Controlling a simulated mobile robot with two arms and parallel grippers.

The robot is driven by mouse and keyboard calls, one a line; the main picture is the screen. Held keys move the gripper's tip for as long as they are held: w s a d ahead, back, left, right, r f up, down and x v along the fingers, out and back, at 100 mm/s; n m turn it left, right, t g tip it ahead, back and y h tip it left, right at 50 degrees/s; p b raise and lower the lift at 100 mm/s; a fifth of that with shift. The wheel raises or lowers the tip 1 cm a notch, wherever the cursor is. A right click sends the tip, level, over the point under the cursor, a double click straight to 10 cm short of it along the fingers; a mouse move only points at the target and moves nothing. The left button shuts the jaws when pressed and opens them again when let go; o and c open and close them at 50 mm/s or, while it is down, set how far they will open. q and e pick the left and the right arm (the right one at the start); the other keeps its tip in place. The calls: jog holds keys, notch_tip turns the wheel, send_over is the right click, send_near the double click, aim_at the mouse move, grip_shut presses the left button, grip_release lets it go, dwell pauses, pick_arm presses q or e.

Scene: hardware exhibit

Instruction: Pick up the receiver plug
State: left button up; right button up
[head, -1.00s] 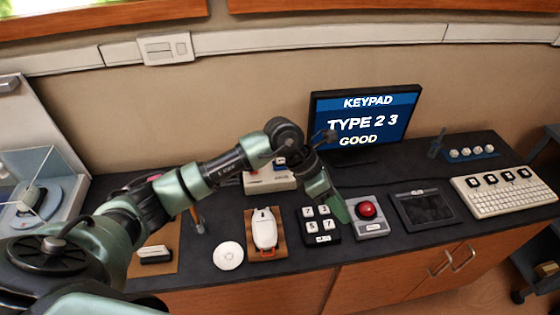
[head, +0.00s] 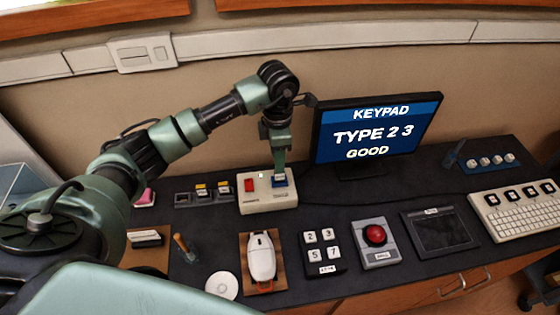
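My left gripper (head: 280,172) points down over the blue part (head: 282,180) on the right of a beige box, beside a red switch (head: 250,185). Its fingertips are at or just above the blue part; I cannot tell if they touch it, or if the fingers are open or shut. I cannot surely identify the receiver plug. A white mouse-like device (head: 261,258) with an orange-red tip lies on a brown mat in front. My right gripper is not in view.
The keypad (head: 321,251), red button (head: 375,235), dark tablet (head: 440,231) and keyboard (head: 515,210) line the front right. A white disc (head: 221,286) lies front left.

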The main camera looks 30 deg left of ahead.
aim_at(279, 177)
pick_arm(q)
jog(key=shift+w+a+f, duration=0.1)
jog(key=shift+w+f, duration=0.1)
jog(key=shift+w, duration=0.05)
jog(key=shift+f+p, duration=0.3)
jog(key=shift+f, duration=0.05)
jog(key=shift+s+d+f+p, duration=0.1)
jog(key=shift+f+p, duration=0.3)
jog(key=shift+f, duration=0.2)
jog(key=shift+s+d+f+p, duration=0.1)
jog(key=shift+f+p, duration=0.3)
jog(key=shift+f, duration=0.15)
jog(key=f, duration=0.2)
jog(key=f+p, duration=0.1)
jog(key=f, duration=0.1)
jog(key=shift+w+a+f, duration=0.1)
jog(key=shift+w+a, duration=0.05)
jog(key=shift+w, duration=0.25)
jog(key=c, duration=0.9)
grip_shut()
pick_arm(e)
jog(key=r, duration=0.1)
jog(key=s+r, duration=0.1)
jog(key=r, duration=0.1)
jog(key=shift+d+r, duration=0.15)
